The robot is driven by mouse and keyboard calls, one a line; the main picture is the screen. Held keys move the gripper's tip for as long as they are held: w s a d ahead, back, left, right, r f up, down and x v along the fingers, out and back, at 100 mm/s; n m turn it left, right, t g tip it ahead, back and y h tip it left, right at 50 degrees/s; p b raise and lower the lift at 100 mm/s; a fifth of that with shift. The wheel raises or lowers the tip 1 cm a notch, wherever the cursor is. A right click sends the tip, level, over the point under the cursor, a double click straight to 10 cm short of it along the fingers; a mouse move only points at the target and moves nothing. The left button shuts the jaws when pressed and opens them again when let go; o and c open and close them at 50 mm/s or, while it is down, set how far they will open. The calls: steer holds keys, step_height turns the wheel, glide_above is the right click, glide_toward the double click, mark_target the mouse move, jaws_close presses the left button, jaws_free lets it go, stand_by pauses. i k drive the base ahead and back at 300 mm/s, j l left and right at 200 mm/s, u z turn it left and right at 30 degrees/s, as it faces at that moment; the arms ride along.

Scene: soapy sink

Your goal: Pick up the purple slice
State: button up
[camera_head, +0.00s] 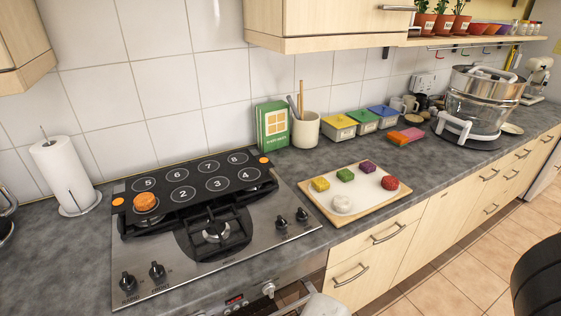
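The purple slice (368,167) is a small dark purple piece. It lies near the back edge of a pale board with a wooden rim (399,197) on the counter, right of the hob. A green piece (345,174) is just left of it, and a red piece (390,182) is in front of it to the right. A yellow piece (321,184) and a white round piece (342,204) lie on the same board. Nothing covers the purple slice. My gripper is not in view.
The hob (265,238) has a black numbered panel (203,172) with an orange round piece (145,202). Behind the board stand a green box (272,126), a utensil crock (306,130) and lidded bins (339,127). A large steel-topped appliance (477,103) stands right. A wall cupboard (320,20) overhangs.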

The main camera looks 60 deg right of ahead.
mark_target(367, 167)
steer(key=z, duration=1.55)
